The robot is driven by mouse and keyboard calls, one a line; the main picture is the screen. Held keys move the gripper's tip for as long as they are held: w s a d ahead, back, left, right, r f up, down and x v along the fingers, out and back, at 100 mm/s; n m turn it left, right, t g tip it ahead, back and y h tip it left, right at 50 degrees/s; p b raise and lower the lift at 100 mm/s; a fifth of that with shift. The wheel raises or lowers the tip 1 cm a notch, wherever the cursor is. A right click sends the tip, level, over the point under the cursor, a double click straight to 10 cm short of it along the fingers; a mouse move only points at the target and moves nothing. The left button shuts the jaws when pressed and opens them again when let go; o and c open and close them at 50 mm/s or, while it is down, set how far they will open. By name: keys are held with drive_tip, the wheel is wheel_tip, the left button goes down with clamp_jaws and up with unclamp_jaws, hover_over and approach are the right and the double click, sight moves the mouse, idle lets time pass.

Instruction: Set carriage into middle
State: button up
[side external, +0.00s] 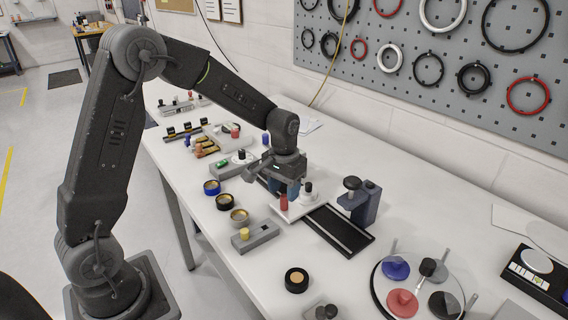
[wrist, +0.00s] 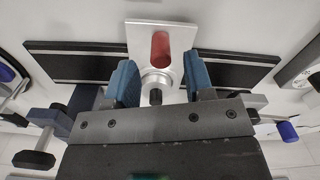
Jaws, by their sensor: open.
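The carriage is a pale metal plate (side external: 290,213) on a dark rail (side external: 345,236). It carries a red peg (side external: 284,202) and a silver knob with a black top (side external: 308,190). In the wrist view the carriage (wrist: 138,38) sits across the rail (wrist: 80,62), with bare rail on both sides. My gripper (side external: 292,190) is low over the carriage, with its blue fingers open. In the wrist view my gripper (wrist: 160,80) has one finger on each side of the silver knob (wrist: 155,80), with gaps visible. The red peg (wrist: 160,46) lies beyond the fingers.
A dark blue clamp-like stand (side external: 366,203) stands beside the rail. A round clear dish (side external: 422,285) with coloured knobs is at the right front. Round tins (side external: 225,201) and a grey block with a yellow knob (side external: 254,236) line the near edge.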

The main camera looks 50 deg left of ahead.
wheel_tip(320, 180, up, 10)
drive_tip(key=shift+f, duration=0.2)
drive_tip(key=s+d+r+m+t, duration=0.1)
drive_tip(key=s+d+r+t, duration=0.1)
drive_tip(key=s, duration=0.8)
drive_tip(key=s+d+r+m+t, duration=0.2)
drive_tip(key=s+d, duration=0.3)
drive_tip(key=s, duration=0.6)
drive_tip(key=shift+s+d+r+t, duration=0.2)
drive_tip(key=shift+s+r+t, duration=0.1)
drive_tip(key=shift+r+t, duration=0.45)
